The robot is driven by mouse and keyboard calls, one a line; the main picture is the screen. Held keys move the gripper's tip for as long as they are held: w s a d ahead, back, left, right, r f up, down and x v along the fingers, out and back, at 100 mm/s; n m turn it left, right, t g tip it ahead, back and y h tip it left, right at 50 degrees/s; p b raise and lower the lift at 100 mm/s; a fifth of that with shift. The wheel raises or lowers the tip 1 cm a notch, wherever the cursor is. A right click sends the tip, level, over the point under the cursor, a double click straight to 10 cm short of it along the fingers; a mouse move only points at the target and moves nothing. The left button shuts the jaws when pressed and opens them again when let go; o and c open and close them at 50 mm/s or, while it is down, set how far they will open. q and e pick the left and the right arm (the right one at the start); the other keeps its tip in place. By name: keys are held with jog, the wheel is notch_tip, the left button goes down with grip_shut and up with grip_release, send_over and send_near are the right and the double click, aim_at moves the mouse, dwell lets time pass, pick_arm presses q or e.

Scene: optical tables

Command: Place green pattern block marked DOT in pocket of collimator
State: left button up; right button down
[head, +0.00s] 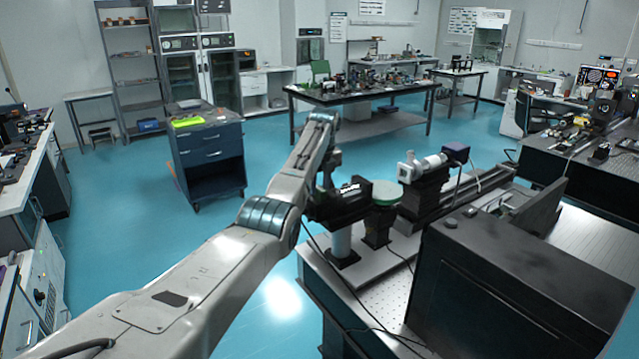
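My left arm reaches in from the lower left. Its wrist bends down so that the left gripper (326,186) is small, dark and partly hidden behind my arm, at the left end of a black instrument (352,204) with white lettering. I cannot tell whether its fingers are open or hold anything. A white cylindrical unit (424,166) on a black rail may be the collimator; no pocket can be made out. A green round plate (385,192) sits on a black mount beside the black instrument. I cannot make out a green block marked DOT. My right gripper is not in view.
A perforated optical table (372,272) carries these parts. A large black box (515,285) fills its near right side. A purple-black unit (456,151) stands behind the white cylinder. A dark drawer cart (210,152) with a yellow-green item (187,121) stands on clear blue floor.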

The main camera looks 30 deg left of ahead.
aim_at(319, 188)
pick_arm(q)
jog(key=shift+o, duration=0.9)
jog(key=shift+r, duration=0.25)
notch_tip(319, 188, up, 4)
jog(key=b, duration=0.3)
jog(key=shift+d, duration=0.15)
notch_tip(319, 188, up, 8)
jog(key=b, duration=0.2)
jog(key=shift+s+d, duration=0.3)
jog(key=shift+d, duration=0.15)
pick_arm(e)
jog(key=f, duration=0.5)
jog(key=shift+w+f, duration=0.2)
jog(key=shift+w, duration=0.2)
